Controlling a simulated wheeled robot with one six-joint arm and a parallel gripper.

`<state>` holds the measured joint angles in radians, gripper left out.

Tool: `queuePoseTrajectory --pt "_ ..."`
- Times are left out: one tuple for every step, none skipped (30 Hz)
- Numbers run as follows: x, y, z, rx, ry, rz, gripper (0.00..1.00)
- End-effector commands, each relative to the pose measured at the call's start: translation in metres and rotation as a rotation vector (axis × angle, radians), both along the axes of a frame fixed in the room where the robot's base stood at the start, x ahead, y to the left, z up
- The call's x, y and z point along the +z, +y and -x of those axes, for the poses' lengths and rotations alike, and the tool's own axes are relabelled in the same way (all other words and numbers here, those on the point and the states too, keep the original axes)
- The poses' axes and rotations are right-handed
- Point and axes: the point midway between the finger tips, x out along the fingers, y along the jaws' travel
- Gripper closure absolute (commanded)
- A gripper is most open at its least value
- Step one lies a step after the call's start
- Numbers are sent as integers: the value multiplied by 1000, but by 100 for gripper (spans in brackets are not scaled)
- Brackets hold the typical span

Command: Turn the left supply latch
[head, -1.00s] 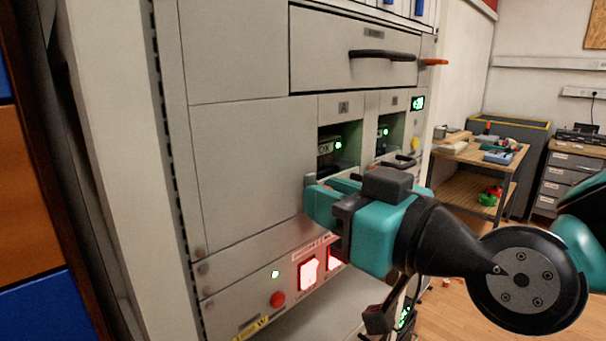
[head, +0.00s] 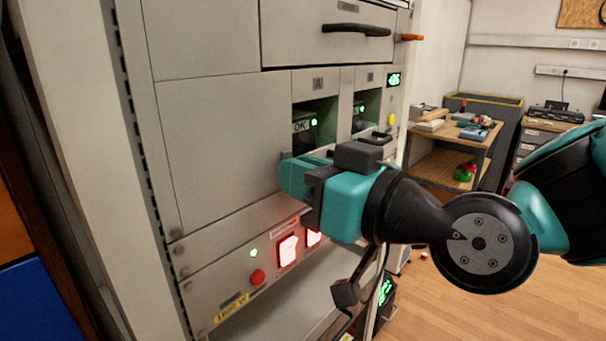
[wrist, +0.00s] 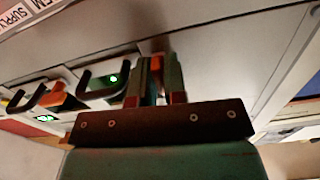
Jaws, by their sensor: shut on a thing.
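My gripper (head: 291,174) is at the front of the grey rack, just below supply bay A (head: 314,117). In the wrist view my gripper (wrist: 160,66) has its two fingers close together around the small orange left supply latch (wrist: 157,63). The fingers hide most of this latch, so its angle is unclear. In the head view the gripper hides it fully. The left supply's black handle (wrist: 101,86) is beside the fingers, with a lit green lamp. The other supply's orange latch (wrist: 57,94) stands apart, near its own black handle (wrist: 24,98).
Bay B (head: 366,110) is right of bay A, with a small green display (head: 394,79) above right. Below my gripper are lit red switches (head: 288,249) and a red button (head: 258,277). A drawer handle (head: 356,30) juts out above. A workbench (head: 450,150) stands behind right.

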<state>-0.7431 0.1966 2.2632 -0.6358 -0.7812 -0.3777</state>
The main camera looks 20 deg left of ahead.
Motion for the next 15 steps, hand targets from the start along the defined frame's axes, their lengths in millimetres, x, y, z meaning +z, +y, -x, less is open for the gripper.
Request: queuePoseTrajectory --pt "0 0 0 -1 27 -11 100" --pt "0 0 0 -1 47 -19 100" --pt "0 0 -1 -1 76 -31 100" --pt "0 0 -1 -1 99 -41 100" --pt "0 -1 -1 -1 122 -50 100" --pt "0 -1 -1 -1 156 -63 100" --pt "0 -1 -1 -1 181 -74 100" --pt "0 -1 -1 -1 207 -85 100" --pt "0 -1 -1 -1 243 -99 100" --pt "0 -1 -1 -1 268 -110 100" --pt "0 -1 -1 -1 295 -121 100" --pt "0 -1 -2 -1 330 -136 100" --pt "0 -1 -2 -2 357 -147 100" --pt "0 -1 -2 -1 384 -159 100" --pt "0 -1 -2 -1 419 -173 100"
